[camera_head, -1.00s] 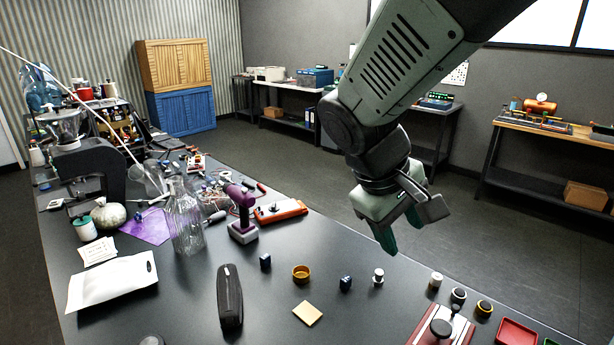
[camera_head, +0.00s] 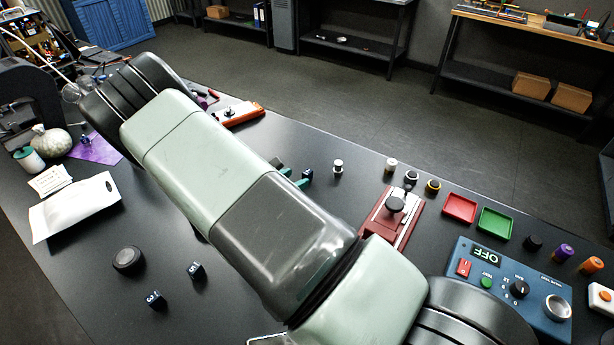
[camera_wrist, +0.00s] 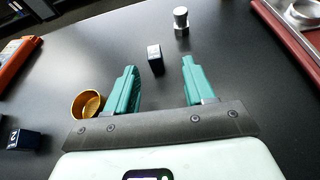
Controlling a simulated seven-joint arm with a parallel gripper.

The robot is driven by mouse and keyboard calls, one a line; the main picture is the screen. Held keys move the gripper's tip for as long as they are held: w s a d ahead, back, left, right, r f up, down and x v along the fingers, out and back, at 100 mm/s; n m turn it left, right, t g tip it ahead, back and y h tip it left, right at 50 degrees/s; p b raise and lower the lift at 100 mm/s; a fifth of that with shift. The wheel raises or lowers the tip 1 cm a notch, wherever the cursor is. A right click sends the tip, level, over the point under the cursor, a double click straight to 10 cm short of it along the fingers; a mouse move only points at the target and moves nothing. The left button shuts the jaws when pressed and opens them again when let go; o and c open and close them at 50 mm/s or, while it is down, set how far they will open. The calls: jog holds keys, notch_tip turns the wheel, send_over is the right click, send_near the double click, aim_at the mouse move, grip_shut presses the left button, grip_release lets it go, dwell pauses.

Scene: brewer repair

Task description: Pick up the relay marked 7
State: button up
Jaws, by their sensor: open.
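A small dark blue block, a relay (camera_wrist: 155,59), stands on the black table ahead of and between my fingers in the wrist view. It also shows in the head view (camera_head: 308,174), beside my green fingertips. Its marking is too small to read. A second relay (camera_wrist: 22,139) lies at the left of the wrist view with a white mark like an N or a turned 2. Two more relays, with marks like 5 (camera_head: 197,270) and 3 (camera_head: 154,299), sit at the front left. My gripper (camera_wrist: 160,70) is open and empty, low over the table.
An orange ring-shaped cup (camera_wrist: 88,103) stands just outside my left finger. A silver knob-like part (camera_wrist: 181,20) stands beyond the relay. A red fixture (camera_head: 392,218), red tray (camera_head: 459,208), green tray (camera_head: 495,223) and blue control box (camera_head: 480,262) lie to the right.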

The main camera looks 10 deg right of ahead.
aim_at(311, 171)
jog(key=shift+w+f, duration=0.15)
jog(key=shift+f, duration=0.3)
jog(key=x, duration=0.5)
jog(key=shift+w+d+f, duration=0.1)
jog(key=x, duration=0.5)
jog(key=shift+w+a, duration=0.3)
jog(key=shift+w, duration=0.05)
grip_shut()
